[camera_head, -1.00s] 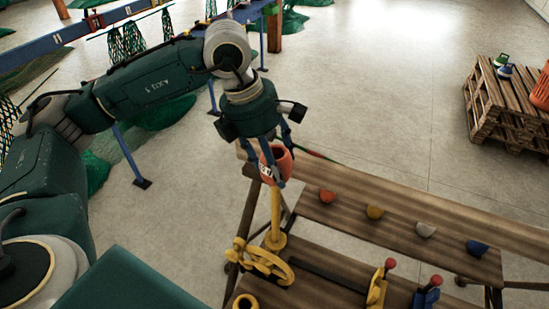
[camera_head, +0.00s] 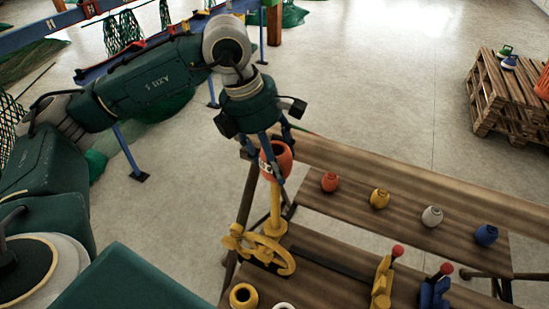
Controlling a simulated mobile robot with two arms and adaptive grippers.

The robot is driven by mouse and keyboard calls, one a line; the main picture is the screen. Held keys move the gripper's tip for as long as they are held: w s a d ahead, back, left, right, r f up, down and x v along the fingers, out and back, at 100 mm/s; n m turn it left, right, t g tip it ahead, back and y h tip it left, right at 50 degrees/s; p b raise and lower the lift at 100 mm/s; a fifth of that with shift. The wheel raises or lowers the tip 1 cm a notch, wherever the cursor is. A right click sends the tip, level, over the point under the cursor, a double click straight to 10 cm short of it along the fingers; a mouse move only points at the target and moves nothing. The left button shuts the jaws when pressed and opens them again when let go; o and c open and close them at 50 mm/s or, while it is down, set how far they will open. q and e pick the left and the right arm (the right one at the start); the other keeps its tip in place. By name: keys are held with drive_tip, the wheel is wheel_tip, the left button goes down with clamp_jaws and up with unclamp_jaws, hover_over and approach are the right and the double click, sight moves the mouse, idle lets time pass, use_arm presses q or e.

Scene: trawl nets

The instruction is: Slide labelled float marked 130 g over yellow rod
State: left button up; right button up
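My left gripper (camera_head: 277,172) points down from the upper middle with its fingers on both sides of an orange-red float (camera_head: 275,153). The float has a small pale label, too small and partly covered to read. The float is directly above the rod in this view, and the rod's top meets the float's underside. I cannot tell whether the rod's tip is inside the float. My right gripper is not in view.
Small red (camera_head: 330,181), yellow (camera_head: 379,198), white (camera_head: 432,216) and blue (camera_head: 486,235) floats line the rear plank. A wooden pallet stack (camera_head: 492,105) stands at the right.

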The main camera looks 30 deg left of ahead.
use_arm(q)
drive_tip(key=o, duration=1.2)
drive_tip(key=shift+o, duration=0.2)
drive_tip(key=v, duration=1.2)
